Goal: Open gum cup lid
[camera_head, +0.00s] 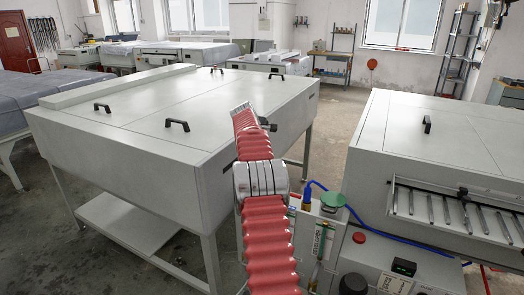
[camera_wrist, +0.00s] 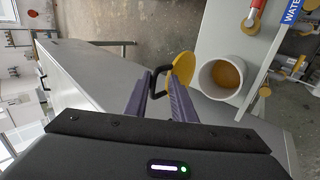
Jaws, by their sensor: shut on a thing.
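In the wrist view, my gripper (camera_wrist: 161,82) has its two purple fingers around a black loop handle. The handle is on a round yellow lid (camera_wrist: 181,67), which stands steeply tilted at the fingertips. The white gum cup (camera_wrist: 207,86) is just right of the lid, uncovered, with amber-brown contents showing inside. A gap shows between lid and cup in the picture. In the head view, my red-sleeved arm hides most of the gripper, and I cannot make out the lid there.
A large grey-white cabinet (camera_head: 170,105) with black handles stands left of my arm. A machine (camera_head: 440,150) with a slotted rack is at right. A green round-topped item (camera_head: 332,200) and a blue hose (camera_head: 355,212) are close to my arm. Bare floor lies between the machines.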

